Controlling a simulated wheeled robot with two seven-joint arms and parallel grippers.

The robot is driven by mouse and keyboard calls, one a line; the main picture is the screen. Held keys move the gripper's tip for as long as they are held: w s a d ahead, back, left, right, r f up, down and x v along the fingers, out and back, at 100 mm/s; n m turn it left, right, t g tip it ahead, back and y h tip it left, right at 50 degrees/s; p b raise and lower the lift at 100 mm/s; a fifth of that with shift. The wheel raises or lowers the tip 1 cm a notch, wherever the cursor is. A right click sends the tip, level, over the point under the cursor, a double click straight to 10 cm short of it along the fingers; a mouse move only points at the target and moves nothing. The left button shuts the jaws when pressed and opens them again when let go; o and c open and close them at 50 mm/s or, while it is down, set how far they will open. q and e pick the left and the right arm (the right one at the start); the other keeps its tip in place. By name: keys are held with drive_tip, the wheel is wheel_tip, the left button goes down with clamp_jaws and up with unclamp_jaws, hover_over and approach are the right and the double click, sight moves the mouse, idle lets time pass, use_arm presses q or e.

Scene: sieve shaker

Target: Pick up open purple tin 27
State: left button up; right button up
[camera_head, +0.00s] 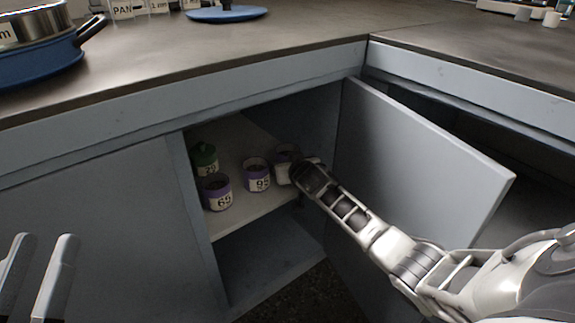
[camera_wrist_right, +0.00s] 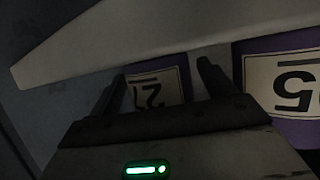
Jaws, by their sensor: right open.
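Purple tin 27 (camera_head: 286,150) stands on the cabinet shelf, the rightmost of the tins, partly hidden by my right gripper in the head view. Its label reads upside down in the right wrist view, where the tin (camera_wrist_right: 158,88) shows between the two dark fingers. My right gripper (camera_head: 297,171) is at the tin, with its fingers (camera_wrist_right: 158,82) apart; I cannot tell whether they touch it. My left gripper (camera_head: 38,275) is open and empty at the lower left, far from the tins.
Purple tin 95 (camera_head: 257,176) stands just left of tin 27, also close in the wrist view (camera_wrist_right: 285,85). Purple tin 69 (camera_head: 217,193) and a green tin (camera_head: 204,158) stand further left. The open door (camera_head: 430,160) is right of my arm. The shelf (camera_head: 262,211) has bare room in front.

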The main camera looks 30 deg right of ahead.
drive_tip(key=c, duration=1.1)
drive_tip(key=shift+r, duration=0.1)
drive_tip(key=shift+c, duration=0.2)
